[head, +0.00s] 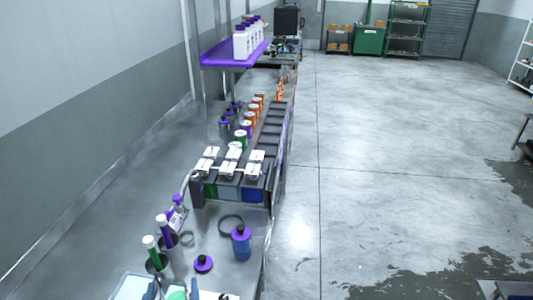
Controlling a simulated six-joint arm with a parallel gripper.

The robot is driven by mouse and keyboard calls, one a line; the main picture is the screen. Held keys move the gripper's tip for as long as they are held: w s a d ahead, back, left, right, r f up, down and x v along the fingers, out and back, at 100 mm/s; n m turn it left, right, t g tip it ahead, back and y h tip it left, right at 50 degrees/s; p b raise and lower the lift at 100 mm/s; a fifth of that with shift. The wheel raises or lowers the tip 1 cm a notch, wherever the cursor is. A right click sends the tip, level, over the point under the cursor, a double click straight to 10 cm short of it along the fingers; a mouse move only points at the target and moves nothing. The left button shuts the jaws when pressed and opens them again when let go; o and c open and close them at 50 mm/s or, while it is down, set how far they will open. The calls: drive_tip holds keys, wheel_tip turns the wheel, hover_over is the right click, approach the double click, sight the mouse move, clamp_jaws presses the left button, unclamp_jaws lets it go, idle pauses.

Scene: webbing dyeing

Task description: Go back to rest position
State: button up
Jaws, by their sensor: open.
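My gripper is not clearly seen anywhere in this head view, so its pose and what is near it cannot be told. The long grey metal bench (110,235) runs away from me along the left wall. On it stands a dark unit with several compartments and white clamp-like tops (228,168). Its front shows green, grey and blue panels.
A blue bottle with a purple cap (241,243), a purple-based item (203,264), a dark ring (230,223) and upright green- and purple-handled tools (153,251) crowd the near bench. A purple shelf (233,56) holds white bottles. The floor (380,170) right is mostly open, with wet patches.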

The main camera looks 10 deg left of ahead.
drive_tip(key=shift+m+g, duration=0.4)
drive_tip(key=shift+m, duration=0.1)
drive_tip(key=w, duration=0.2)
drive_tip(key=w+d+r, duration=0.1)
drive_tip(key=w, duration=0.1)
drive_tip(key=w+d+f+g+h, duration=0.1)
drive_tip(key=w+d+f+g, duration=0.2)
drive_tip(key=d, duration=0.4)
drive_tip(key=w+d+f+g, duration=0.2)
drive_tip(key=w+d, duration=0.1)
drive_tip(key=d, duration=0.4)
drive_tip(key=s+d+f+m+g+h, duration=0.1)
drive_tip(key=s+d, duration=0.5)
drive_tip(key=d, duration=0.6)
drive_tip(key=s+d+f+m+g+h, duration=0.1)
drive_tip(key=s+d+f+g+h, duration=0.2)
drive_tip(key=d, duration=1)
drive_tip(key=s+g, duration=0.2)
drive_tip(key=s, duration=0.1)
drive_tip(key=shift+s+d+m+g, duration=0.15)
drive_tip(key=shift+d+m+g, duration=0.15)
drive_tip(key=shift+g, duration=0.1)
